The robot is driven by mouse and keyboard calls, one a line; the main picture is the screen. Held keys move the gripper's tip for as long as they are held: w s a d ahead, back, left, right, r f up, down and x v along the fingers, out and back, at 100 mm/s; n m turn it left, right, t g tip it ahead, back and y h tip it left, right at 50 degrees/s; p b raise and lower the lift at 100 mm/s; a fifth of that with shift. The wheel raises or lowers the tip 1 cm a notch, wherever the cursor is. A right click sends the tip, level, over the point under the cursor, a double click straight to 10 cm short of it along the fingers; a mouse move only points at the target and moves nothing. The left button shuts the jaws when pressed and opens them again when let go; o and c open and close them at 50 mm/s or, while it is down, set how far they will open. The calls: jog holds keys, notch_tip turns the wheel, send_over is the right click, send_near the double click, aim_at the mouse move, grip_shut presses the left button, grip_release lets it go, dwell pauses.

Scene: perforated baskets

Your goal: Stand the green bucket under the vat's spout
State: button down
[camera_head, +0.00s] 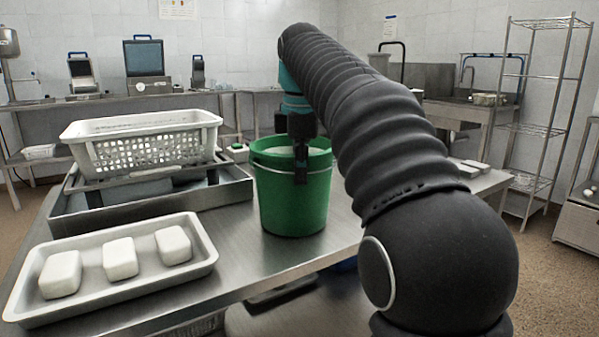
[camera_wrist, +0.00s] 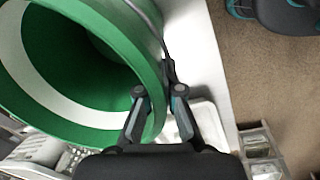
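The green bucket (camera_head: 293,205) stands upright on the steel table, right of the baskets. Something pale shows inside it below the rim. In the wrist view the bucket (camera_wrist: 100,25) fills the upper left, with its mouth and a white band inside in sight. My gripper (camera_wrist: 159,95) has one finger inside the bucket and the other outside, close together, and looks shut on its wall. In the head view my gripper (camera_head: 301,155) reaches down at the rim. A steel vessel with a small tap (camera_head: 8,42), possibly the vat, shows only partly at the far left edge.
A white perforated basket (camera_head: 140,153) sits above a steel basin (camera_head: 85,222), left of the bucket. A white tray (camera_head: 205,262) with three white blocks lies at the front left. A wire rack (camera_head: 541,125) stands at the right. Bare tabletop shows around the bucket.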

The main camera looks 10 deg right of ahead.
jog(key=shift+f, duration=0.15)
jog(key=c, duration=1.3)
grip_release()
jog(key=shift+s+r+p, duration=0.25)
jog(key=shift+r+p, duration=0.55)
jog(key=shift+r, duration=1.15)
jog(key=shift+s+r+p, duration=0.2)
jog(key=shift+r+p, duration=0.55)
jog(key=shift+r, duration=1.15)
